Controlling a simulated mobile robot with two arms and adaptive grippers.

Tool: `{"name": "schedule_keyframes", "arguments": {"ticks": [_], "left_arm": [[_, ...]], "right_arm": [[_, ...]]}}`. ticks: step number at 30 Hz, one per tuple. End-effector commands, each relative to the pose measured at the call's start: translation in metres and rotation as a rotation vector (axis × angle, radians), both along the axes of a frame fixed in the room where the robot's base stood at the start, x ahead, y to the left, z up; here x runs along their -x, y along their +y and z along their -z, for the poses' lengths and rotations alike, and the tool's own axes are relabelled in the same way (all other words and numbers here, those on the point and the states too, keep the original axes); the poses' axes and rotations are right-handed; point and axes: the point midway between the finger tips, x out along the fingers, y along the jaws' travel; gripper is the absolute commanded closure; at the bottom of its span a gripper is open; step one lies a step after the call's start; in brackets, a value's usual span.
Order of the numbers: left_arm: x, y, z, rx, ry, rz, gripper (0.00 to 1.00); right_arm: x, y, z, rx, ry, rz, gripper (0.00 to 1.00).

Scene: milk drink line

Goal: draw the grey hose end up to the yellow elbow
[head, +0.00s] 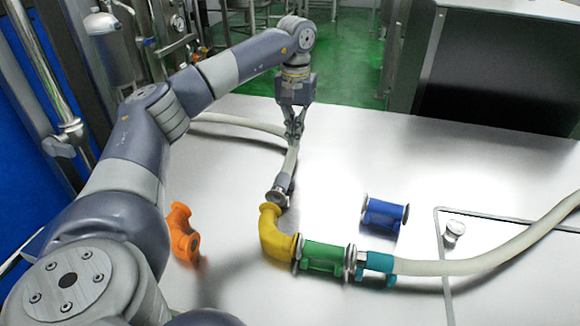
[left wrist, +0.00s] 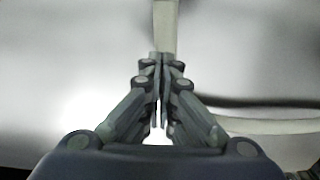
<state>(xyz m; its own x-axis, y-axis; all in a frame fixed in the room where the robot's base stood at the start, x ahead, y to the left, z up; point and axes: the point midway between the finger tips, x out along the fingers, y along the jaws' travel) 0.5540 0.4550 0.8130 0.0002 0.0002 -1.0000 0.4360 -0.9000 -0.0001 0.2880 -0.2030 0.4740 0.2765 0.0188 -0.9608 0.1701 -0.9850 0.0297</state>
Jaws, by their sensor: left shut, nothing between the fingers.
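The grey hose (head: 291,164) runs in from the left across the table, bends below my left gripper and comes toward the yellow elbow. Its metal-flanged end (head: 278,195) lies right by the upper opening of the yellow elbow (head: 275,238); I cannot tell whether they touch. My left gripper (head: 294,136) points down over the hose, fingers shut with nothing between them. In the left wrist view the closed fingertips (left wrist: 160,62) are in line with the hose (left wrist: 166,25), which extends beyond them. My right gripper is not in view.
The elbow joins a green piece (head: 324,257), then a teal-ended pale hose (head: 480,262) leading right. A blue piece (head: 384,213) stands behind, an orange piece (head: 183,235) at left. A small metal fitting (head: 453,232) is at right. The table's (head: 360,145) far middle is clear.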

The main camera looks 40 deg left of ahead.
Motion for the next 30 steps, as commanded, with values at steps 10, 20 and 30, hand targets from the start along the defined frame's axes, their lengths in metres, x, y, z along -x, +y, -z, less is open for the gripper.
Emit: {"name": "schedule_keyframes", "arguments": {"ticks": [10, 20, 30], "left_arm": [[0.001, 0.000, 0.065, 0.000, 0.004, 0.000, 1.00], [0.026, -0.012, 0.071, 0.000, -0.001, 0.002, 1.00], [0.037, -0.017, 0.070, 0.000, 0.000, 0.000, 1.00]], "right_arm": [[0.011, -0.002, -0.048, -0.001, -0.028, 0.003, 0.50], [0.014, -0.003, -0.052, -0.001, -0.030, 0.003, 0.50], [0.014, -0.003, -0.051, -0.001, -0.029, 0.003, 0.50]]}}
